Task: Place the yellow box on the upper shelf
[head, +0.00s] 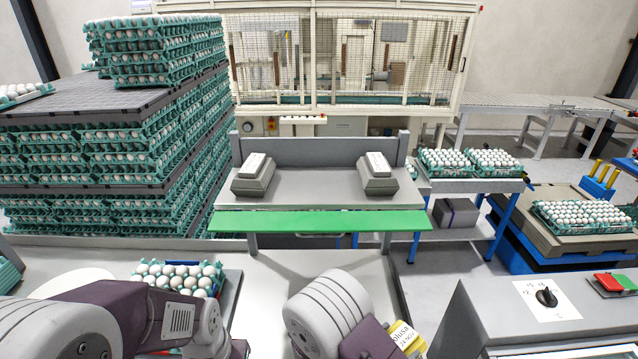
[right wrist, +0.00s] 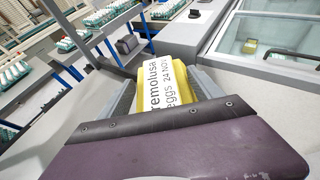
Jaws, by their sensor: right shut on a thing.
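The yellow box (right wrist: 180,75), with a white printed label reading "eggs", is between the fingers of my right gripper (right wrist: 165,88), which is shut on it. In the head view, part of the yellow box (head: 409,341) shows at the bottom, beside my right wrist; the fingers are hidden there. The upper shelf (head: 312,187) is a grey surface with a back board, standing beyond and above the box in the picture. My left arm comes in from the left, but its gripper does not show clearly.
Two grey boxes with white tops, one left (head: 253,177) and one right (head: 377,175), stand on the shelf, with free room between. A green strip (head: 320,221) runs along its front. An egg tray (head: 180,277) lies below left. A control panel (head: 540,305) is at right.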

